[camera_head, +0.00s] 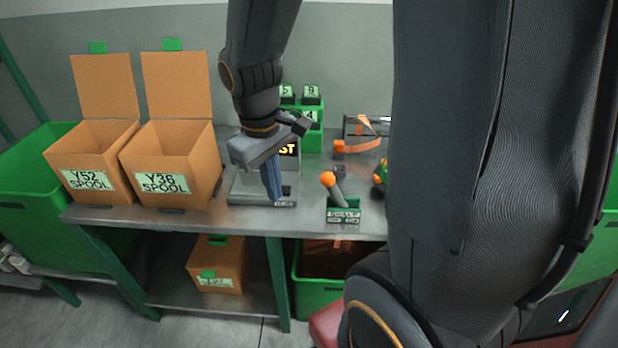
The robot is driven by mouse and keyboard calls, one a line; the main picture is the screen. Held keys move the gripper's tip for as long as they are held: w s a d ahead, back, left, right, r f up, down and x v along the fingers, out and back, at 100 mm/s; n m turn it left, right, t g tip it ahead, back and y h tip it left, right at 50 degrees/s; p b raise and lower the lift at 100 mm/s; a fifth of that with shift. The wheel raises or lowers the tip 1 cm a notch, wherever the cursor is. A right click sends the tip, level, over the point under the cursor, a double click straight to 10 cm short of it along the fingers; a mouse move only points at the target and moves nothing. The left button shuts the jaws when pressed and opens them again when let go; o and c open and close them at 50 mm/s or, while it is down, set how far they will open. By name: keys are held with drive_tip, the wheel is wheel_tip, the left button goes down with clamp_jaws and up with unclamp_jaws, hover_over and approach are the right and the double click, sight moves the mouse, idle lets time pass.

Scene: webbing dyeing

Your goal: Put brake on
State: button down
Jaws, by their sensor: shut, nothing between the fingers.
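The brake lever (339,191) has an orange ball knob and a grey shaft, and it rises from a green labelled base (343,211) near the front edge of the table. The shaft tilts up and to the left. The label on the base is too small to read surely. My gripper (275,200) is left of the lever, pointing down in front of a grey device with a dark display showing "ST". Its fingers are together with nothing held, and they are apart from the lever. The gripper and wrist hide part of the device.
Two open orange boxes, Y52 SPOOL (87,181) and Y36 SPOOL (165,183), stand on the left of the table. Green numbered blocks (311,96) and orange webbing (358,146) are behind. A green bin (40,170) is at left. My arm hides the right side.

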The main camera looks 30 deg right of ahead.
drive_tip(key=w+d+r+n+g+h+b, duration=0.1)
drive_tip(key=w+d+n+h, duration=0.3)
drive_tip(key=w+n, duration=0.5)
drive_tip(key=shift+d+r+g+b, duration=0.2)
drive_tip(key=shift+r+g+b, duration=0.15)
drive_tip(key=shift+g+b, duration=0.45)
drive_tip(key=shift+w, duration=0.1)
drive_tip(key=p, duration=0.4)
approach(333, 190)
drive_tip(key=shift+w+a+f, duration=0.15)
drive_tip(key=shift+w+f, duration=0.1)
drive_tip(key=shift+f, duration=0.55)
drive_tip(key=shift+w+a+f, duration=0.1)
drive_tip(key=shift+w+f, duration=0.15)
drive_tip(key=shift+f, duration=0.5)
drive_tip(key=shift+w+a+f, duration=0.15)
drive_tip(key=shift+w+f, duration=0.1)
drive_tip(key=shift+f, duration=0.55)
drive_tip(key=shift+w+r+n, duration=0.1)
drive_tip(key=shift+n, duration=0.2)
